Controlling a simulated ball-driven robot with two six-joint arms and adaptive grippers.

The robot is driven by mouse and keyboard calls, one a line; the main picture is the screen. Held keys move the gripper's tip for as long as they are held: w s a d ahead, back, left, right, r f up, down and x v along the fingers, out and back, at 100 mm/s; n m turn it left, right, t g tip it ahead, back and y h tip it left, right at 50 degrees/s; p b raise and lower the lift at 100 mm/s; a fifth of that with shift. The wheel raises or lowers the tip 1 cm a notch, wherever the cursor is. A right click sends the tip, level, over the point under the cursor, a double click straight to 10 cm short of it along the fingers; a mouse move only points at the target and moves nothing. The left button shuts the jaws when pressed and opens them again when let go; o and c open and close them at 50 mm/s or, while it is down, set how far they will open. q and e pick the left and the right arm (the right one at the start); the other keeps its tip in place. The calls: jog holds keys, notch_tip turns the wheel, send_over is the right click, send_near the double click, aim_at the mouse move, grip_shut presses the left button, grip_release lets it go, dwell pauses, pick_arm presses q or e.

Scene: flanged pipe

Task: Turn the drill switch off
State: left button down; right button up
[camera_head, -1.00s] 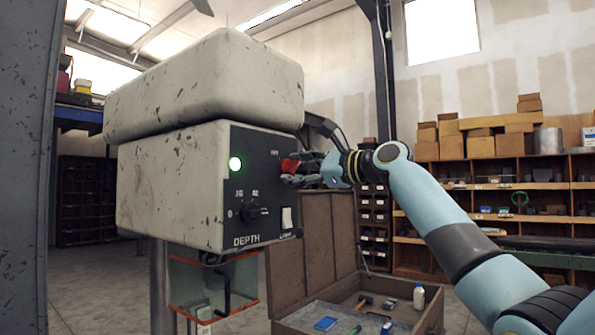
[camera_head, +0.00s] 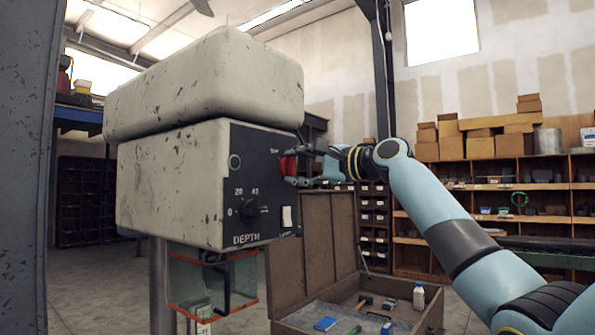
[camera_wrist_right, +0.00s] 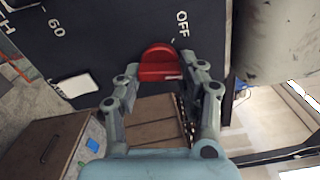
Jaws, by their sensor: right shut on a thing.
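The drill's black control panel (camera_head: 262,185) is on the front of a worn cream housing (camera_head: 170,185). A red switch knob (camera_head: 288,166) sticks out near its upper right. The knob also shows in the right wrist view (camera_wrist_right: 160,58), its ridge roughly level there and the word OFF (camera_wrist_right: 182,23) printed up and right of it. My right gripper (camera_head: 291,173) is shut on the red knob, a finger on each side, as the right wrist view (camera_wrist_right: 161,76) shows. The round lamp (camera_head: 235,162) at the panel's upper left is dark. My left gripper is out of view.
An open wooden chest (camera_head: 350,325) with tools stands below. Shelves with boxes (camera_head: 480,148) line the back wall.

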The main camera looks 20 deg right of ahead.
jog(key=n+b, duration=0.1)
jog(key=n, duration=0.4)
jog(key=shift+n+b, duration=0.3)
jog(key=shift+b, duration=0.05)
jog(key=n+b, duration=0.2)
jog(key=n, duration=0.3)
jog(key=shift+n, duration=0.4)
jog(key=shift+a, duration=0.1)
jog(key=o, duration=1.2)
jog(key=shift+r, duration=0.2)
jog(key=shift+c, duration=0.2)
jog(key=shift+s, duration=0.1)
jog(key=v, duration=1.2)
jog(key=shift+f, duration=0.15)
